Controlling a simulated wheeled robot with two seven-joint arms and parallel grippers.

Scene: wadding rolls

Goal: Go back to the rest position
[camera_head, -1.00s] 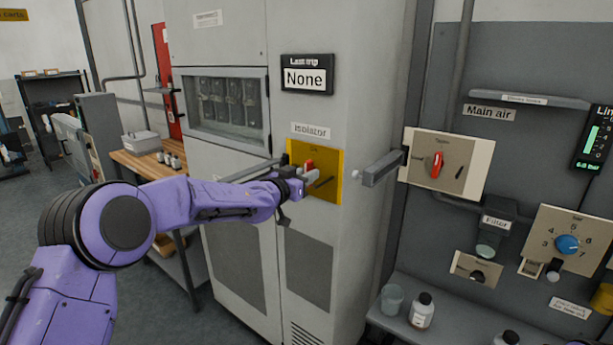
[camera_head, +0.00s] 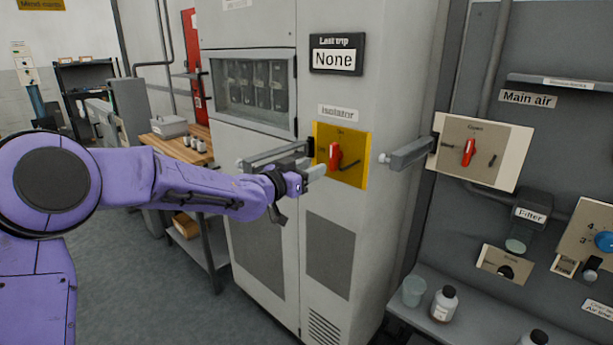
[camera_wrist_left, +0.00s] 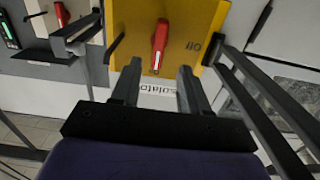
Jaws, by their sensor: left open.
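The isolator has a yellow plate (camera_head: 352,142) with a red handle (camera_head: 335,156) on the front of the grey cabinet (camera_head: 338,210). My left gripper (camera_head: 314,173) is just to the left of the red handle, in front of the cabinet, and is empty. In the left wrist view the two fingers of the left gripper (camera_wrist_left: 159,72) stand apart, with a gap between them. The red handle (camera_wrist_left: 160,46) stands beyond the fingertips there, in front of the yellow plate (camera_wrist_left: 194,18), apart from the fingers. My right gripper does not show.
A Main air panel (camera_head: 500,160) with a red handle is at the right. A grey shelf (camera_head: 420,302) below holds a cup (camera_head: 414,292) and bottles. A wooden-topped bench (camera_head: 190,150) stands at the left.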

